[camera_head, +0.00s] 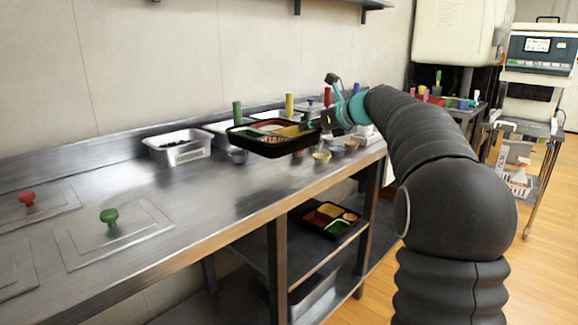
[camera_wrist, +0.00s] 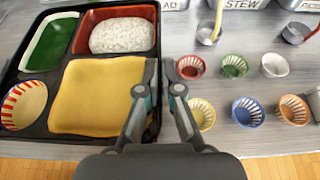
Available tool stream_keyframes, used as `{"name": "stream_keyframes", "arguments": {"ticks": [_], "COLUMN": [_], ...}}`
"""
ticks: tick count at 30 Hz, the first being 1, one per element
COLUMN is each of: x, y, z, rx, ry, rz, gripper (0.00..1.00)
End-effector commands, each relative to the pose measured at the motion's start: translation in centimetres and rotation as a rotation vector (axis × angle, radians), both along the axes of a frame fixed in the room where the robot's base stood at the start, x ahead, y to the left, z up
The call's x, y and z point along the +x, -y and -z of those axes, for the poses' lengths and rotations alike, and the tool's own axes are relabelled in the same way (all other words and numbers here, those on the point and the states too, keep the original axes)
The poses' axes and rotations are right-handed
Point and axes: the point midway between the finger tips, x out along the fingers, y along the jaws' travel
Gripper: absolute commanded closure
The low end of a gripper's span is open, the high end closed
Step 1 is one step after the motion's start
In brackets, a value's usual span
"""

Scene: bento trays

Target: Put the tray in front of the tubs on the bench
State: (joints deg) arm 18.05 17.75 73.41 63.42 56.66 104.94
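A black bento tray (camera_head: 262,152) is held above the steel bench (camera_head: 190,222), in front of the tubs. In the wrist view the tray (camera_wrist: 98,53) fills the left side, with a yellow section, white rice on red, a green section and a striped round cup. My gripper (camera_head: 314,125) grips the tray's right rim; in the wrist view its fingers (camera_wrist: 162,72) lie on either side of that rim. The metal tubs (camera_head: 178,148) stand along the back of the bench, and a labelled tub (camera_wrist: 243,4) shows at the wrist view's top edge.
Small coloured cups (camera_wrist: 248,112) stand on the bench right of the tray. Ladles (camera_wrist: 208,33) reach out from the tubs. Lids with red (camera_head: 27,198) and green (camera_head: 109,216) knobs lie at left. Another filled tray (camera_head: 329,220) sits on the lower shelf.

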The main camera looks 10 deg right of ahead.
Motion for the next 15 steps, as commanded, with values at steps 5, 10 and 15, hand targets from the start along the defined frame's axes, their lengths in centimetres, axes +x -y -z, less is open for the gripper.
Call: {"name": "stream_keyframes", "arguments": {"ticks": [5, 10, 15], "x": [-2.6, -4.2, -4.8], "y": [-2.8, -4.6, -5.3], "z": [2.3, 3.7, 4.3], "rx": [0.001, 0.000, 0.001], "ry": [0.001, 0.001, 0.000], "rz": [-0.003, -0.004, -0.004], "gripper": [1.00, 1.00, 1.00]}}
